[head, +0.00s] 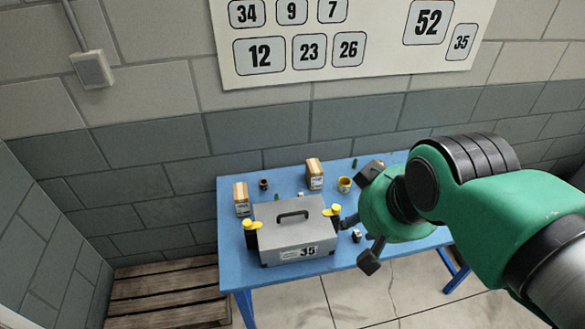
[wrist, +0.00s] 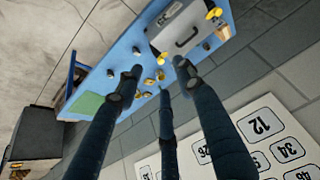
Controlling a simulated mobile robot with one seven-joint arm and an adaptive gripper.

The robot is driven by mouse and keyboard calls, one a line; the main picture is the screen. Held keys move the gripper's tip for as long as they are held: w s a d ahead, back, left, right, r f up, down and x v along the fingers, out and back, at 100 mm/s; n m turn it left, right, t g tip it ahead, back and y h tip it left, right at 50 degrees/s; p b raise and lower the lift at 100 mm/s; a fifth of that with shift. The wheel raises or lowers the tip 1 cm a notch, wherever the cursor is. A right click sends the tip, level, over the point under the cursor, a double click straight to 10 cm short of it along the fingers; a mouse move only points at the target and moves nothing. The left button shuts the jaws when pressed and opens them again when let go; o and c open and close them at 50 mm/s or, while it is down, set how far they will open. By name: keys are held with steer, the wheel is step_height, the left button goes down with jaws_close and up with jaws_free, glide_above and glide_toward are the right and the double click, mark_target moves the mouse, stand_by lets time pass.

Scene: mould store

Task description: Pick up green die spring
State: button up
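Two small green things stand on the blue table in the head view. One (head: 354,162) is near the back edge, right of a cardboard box. The other (head: 276,197) is just behind the grey case and partly hidden by it. Both are too small to tell surely which is a die spring. My gripper (head: 362,220) is above the right part of the table, apart from both, and hides some of the tabletop. In the wrist view my gripper (wrist: 160,86) has its three dark fingers spread, with nothing held between them.
The blue table (head: 228,255) carries a grey case (head: 291,238) marked 35, with yellow-topped latches or clamps at its sides. Two cardboard boxes (head: 242,199) (head: 314,174), a dark cup (head: 263,184) and a yellow ring-like part (head: 344,184) stand around it. A wooden pallet (head: 165,295) lies left.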

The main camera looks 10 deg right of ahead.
steer(key=shift+w, duration=0.15)
steer(key=m+g, duration=0.2)
steer(key=g, duration=0.2)
glide_above(276, 195)
steer(key=s, duration=0.2)
step_height(276, 195, down, 30)
steer(key=shift+w+a+r, duration=0.1)
steer(key=shift+w+f+b, duration=0.15)
steer(key=shift+f+b, duration=0.1)
steer(key=shift+f, duration=1.15)
steer(key=shift+w+f+b, duration=0.2)
steer(key=shift+f, duration=1.25)
steer(key=shift+w+f+b, duration=0.15)
steer(key=shift+f+b, duration=0.1)
steer(key=shift+f, duration=1.15)
